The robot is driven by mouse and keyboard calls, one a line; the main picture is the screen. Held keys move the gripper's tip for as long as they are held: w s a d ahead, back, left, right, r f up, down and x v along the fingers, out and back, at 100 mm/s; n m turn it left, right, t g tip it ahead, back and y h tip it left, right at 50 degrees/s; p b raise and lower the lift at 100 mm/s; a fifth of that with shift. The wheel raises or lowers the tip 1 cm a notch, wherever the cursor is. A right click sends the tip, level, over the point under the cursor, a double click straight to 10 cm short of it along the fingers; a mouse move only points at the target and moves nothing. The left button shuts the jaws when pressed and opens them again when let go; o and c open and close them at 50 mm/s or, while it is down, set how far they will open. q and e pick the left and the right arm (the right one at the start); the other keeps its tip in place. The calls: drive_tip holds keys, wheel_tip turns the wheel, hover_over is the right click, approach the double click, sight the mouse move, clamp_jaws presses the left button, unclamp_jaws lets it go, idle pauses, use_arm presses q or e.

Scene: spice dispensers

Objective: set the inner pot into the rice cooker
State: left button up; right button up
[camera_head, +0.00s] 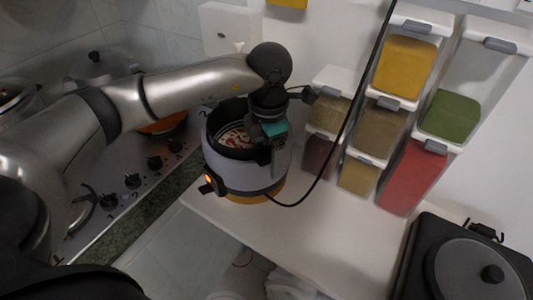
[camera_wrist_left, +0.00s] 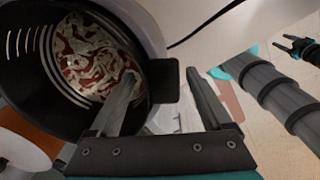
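The rice cooker (camera_head: 245,174) is a grey round body with a lit orange lamp, on the white counter. The dark inner pot (camera_head: 213,131) sits in its top opening; whether it is fully seated I cannot tell. In the left wrist view the ridged inner pot (camera_wrist_left: 40,62) holds red and white patterned contents, and a black tab handle (camera_wrist_left: 166,82) stands at its rim. My left gripper (camera_head: 270,146) is at the pot's right rim. Its fingers (camera_wrist_left: 160,88) are apart, either side of the tab. My right gripper (camera_wrist_left: 292,46) looks open and empty, small in the left wrist view.
Stacked spice dispensers (camera_head: 375,128) stand behind and right of the cooker. A stove (camera_head: 150,175) with knobs and pots lies left. A black appliance with a round lid (camera_head: 478,270) is at lower right. The counter (camera_head: 310,235) in front is clear. A black cable crosses beside the cooker.

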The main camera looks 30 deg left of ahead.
use_arm(q)
drive_tip(key=shift+o, duration=0.3)
drive_tip(key=shift+s+f, duration=0.15)
drive_tip(key=shift+f, duration=0.05)
wheel_tip(320, 180, up, 16)
drive_tip(key=p, duration=0.1)
drive_tip(key=shift+d+f, duration=0.25)
drive_tip(key=shift+d, duration=0.05)
drive_tip(key=shift+s, duration=0.15)
